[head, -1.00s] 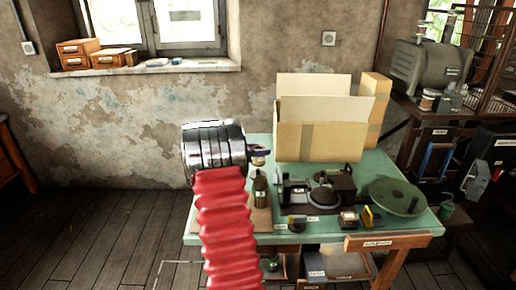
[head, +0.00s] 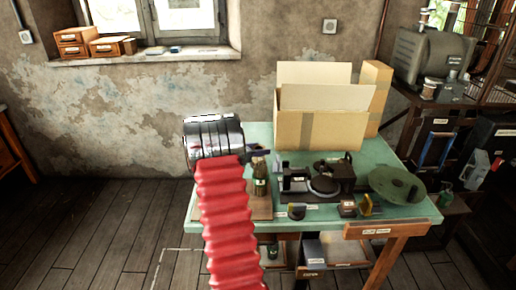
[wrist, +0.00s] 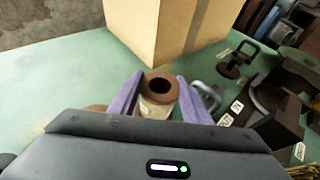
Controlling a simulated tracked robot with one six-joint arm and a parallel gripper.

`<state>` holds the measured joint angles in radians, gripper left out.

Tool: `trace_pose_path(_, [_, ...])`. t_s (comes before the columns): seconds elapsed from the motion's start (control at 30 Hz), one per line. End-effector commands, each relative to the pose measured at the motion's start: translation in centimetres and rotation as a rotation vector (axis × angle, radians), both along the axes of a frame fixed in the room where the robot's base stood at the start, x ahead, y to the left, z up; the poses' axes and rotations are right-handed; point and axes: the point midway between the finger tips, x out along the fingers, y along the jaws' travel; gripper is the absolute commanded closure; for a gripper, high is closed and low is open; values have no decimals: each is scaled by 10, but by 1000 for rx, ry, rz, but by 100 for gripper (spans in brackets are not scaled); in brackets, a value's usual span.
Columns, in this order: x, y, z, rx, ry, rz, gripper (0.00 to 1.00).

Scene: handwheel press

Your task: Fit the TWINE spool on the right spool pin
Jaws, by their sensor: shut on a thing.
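My gripper's two purple fingers (wrist: 154,100) stand on either side of a small spool (wrist: 160,85) and are shut on it. The spool has a brown top with a dark round hole and a pale wrapped body. It looks upright over the green table. No name can be read on it. In the head view my gripper (head: 258,151) shows small above the table's left part, largely hidden by my arm. I cannot make out the right spool pin in either view.
A cardboard box (head: 320,130) stands close beyond my gripper. Another spool-like item (head: 431,88) stands on the right bench.

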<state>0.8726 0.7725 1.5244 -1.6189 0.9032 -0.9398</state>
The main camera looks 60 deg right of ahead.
Motion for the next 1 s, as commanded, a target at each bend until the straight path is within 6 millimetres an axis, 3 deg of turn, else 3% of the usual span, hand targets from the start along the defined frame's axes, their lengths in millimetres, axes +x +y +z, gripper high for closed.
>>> trace_pose_path(0.37, [0,0,-3,-1,0,0,81])
trace_pose_path(0.4, [0,0,-3,-1,1,1,56])
trace_pose_path(0.7, [0,0,-3,-1,1,1,35])
trace_pose_path(1.0, [1,0,-2,0,1,1,35])
